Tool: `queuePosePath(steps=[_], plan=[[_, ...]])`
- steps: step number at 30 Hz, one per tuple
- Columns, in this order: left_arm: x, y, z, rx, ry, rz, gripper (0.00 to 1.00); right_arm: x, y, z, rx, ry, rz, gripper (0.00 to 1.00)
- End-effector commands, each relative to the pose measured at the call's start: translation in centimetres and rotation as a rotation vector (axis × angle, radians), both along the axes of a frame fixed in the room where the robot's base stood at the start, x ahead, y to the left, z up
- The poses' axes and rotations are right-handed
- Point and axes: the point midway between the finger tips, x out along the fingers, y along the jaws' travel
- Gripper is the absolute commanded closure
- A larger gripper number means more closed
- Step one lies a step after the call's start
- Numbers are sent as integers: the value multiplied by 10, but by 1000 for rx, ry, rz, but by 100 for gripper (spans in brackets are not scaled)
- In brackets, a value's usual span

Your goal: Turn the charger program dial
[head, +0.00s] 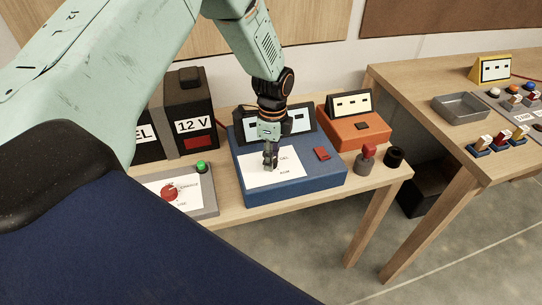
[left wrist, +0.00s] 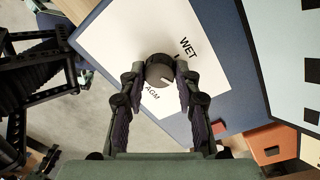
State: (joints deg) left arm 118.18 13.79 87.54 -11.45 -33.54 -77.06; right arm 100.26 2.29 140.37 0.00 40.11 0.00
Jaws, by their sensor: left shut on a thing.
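The charger is a blue box (head: 330,181) on the wooden bench, with a white panel (head: 258,179) on its sloped top. The program dial is a round dark grey knob (left wrist: 159,69) on that panel, with a light mark on its face. The words WET and AGM are printed beside it in the left wrist view. My left gripper (head: 270,163) reaches down from above and is shut on the dial, one finger on each side of it (left wrist: 160,76). The gripper hides most of the dial in the head view. My right gripper is not in view.
A grey box with a red knob (head: 169,192) and a green button (head: 201,167) stands left of the charger. Black 12 V batteries (head: 190,112) stand behind it. An orange unit (head: 356,133) and a red-topped switch (head: 367,158) are to the right.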

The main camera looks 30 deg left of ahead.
Motion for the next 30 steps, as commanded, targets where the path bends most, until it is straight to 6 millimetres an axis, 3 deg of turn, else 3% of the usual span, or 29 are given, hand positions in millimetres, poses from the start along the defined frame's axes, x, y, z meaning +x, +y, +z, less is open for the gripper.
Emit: queuePosePath(steps=[17,18,26,30], plan=[[-1,-1,-1,-1,2,-34,99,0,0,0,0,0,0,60],[-1,-1,-1,-1,2,-34,67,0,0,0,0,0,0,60],[-1,0,0,0,2,-34,45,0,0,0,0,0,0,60],[0,0,0,0,1,-34,45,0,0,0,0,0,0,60]])
